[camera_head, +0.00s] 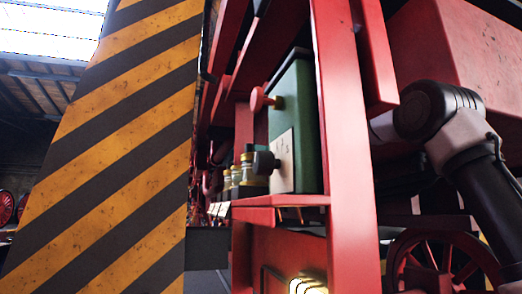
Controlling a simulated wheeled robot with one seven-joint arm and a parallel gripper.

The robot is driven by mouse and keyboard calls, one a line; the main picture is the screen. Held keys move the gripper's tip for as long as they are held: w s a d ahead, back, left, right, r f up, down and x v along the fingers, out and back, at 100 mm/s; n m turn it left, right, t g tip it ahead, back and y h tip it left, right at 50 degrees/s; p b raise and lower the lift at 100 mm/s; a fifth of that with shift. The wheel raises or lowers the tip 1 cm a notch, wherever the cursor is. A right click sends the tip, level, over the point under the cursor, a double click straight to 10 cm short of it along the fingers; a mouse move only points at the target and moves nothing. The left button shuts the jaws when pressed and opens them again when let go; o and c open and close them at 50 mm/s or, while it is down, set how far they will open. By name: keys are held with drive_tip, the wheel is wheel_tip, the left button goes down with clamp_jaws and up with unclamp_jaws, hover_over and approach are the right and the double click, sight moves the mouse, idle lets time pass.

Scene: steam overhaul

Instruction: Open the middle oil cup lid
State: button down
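Several small oil cups with pale bodies and brass-coloured bands stand in a receding row on a red ledge, left of the green box. The nearest cup (248,172) is largest and partly covered by a black knob. The cup behind it (236,178) looks like the middle one, with another (227,183) farther back. They are too small and overlapped to tell whether any lid is open. My gripper is not in view. An arm that looks like mine (462,135) enters at the right and passes behind the red post.
A red upright post (345,150) stands between the arm and the cups. A green box (306,130) has a red knob (262,99) and a black knob (265,162). A yellow-and-black striped pillar (120,140) fills the left. A red wheel (440,262) is low right.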

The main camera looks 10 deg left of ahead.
drive_tip(key=shift+w+d+f+g+y, duration=0.15)
drive_tip(key=shift+d+f+g+y, duration=0.2)
drive_tip(key=shift+y, duration=0.4)
drive_tip(key=shift+w+d+f+g+y, duration=0.25)
drive_tip(key=shift+g+y, duration=0.25)
drive_tip(key=shift+y, duration=0.3)
drive_tip(key=shift+w+d+f+g+y, duration=0.1)
drive_tip(key=shift+d+f+g+y, duration=0.1)
drive_tip(key=shift+d+g+y, duration=0.4)
drive_tip(key=shift+a+n+y, duration=0.2)
drive_tip(key=shift+n+y, duration=0.05)
drive_tip(key=shift+n, duration=0.05)
drive_tip(key=c, duration=0.8)
unclamp_jaws()
drive_tip(key=shift+o, duration=0.2)
drive_tip(key=v, duration=1.1)
drive_tip(key=shift+r, duration=0.1)
